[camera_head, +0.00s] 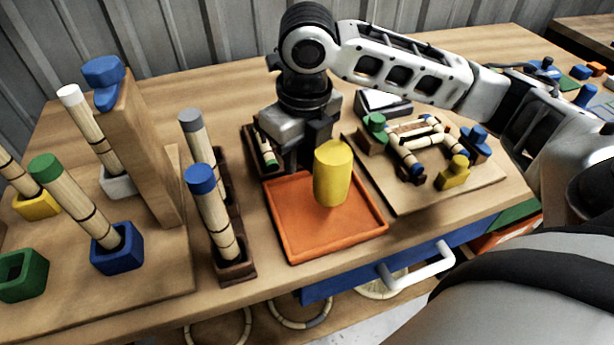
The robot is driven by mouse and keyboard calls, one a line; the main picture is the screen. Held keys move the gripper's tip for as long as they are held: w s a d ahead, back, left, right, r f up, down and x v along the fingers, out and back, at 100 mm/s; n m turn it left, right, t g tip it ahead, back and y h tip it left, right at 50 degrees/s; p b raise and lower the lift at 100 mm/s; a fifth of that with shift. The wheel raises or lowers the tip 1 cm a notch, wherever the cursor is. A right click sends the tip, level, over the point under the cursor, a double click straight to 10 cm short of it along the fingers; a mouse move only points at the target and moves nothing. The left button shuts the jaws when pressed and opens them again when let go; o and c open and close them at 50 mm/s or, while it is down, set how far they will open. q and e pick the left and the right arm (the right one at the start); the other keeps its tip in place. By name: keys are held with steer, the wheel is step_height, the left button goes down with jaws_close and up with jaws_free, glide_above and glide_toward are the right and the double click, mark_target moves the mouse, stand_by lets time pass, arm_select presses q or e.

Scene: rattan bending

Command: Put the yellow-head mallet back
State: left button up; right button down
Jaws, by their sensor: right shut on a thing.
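The yellow-head mallet (332,175) shows as a yellow cylinder standing in front of my right gripper, over the back part of the orange tray (290,248). Its handle is hidden behind the head and the gripper. My right gripper (312,158) points down at the tray's back edge and is shut on the mallet. I cannot tell whether the head touches the tray floor. The rest of the tray is empty. My left gripper is not in view.
A dark wooden holder (250,140) with a green-tipped piece stands left of the gripper. A board with a rattan frame (405,202) lies right of the tray. Upright rattan poles (213,215) and a wooden post (148,150) stand at left.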

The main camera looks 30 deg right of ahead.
mark_target(304, 147)
step_height(304, 147, down, 6)
steer(key=shift+f, duration=0.1)
stand_by(0.4)
steer(key=c, duration=1.3)
jaws_free()
steer(key=shift+f, duration=0.15)
steer(key=shift+o, duration=0.2)
steer(key=shift+r, duration=0.25)
steer(key=r, duration=0.8)
steer(key=s+r, duration=0.1)
steer(key=r, duration=0.2)
steer(key=shift+s+d+r+p, duration=0.1)
steer(key=shift+r+p, duration=0.3)
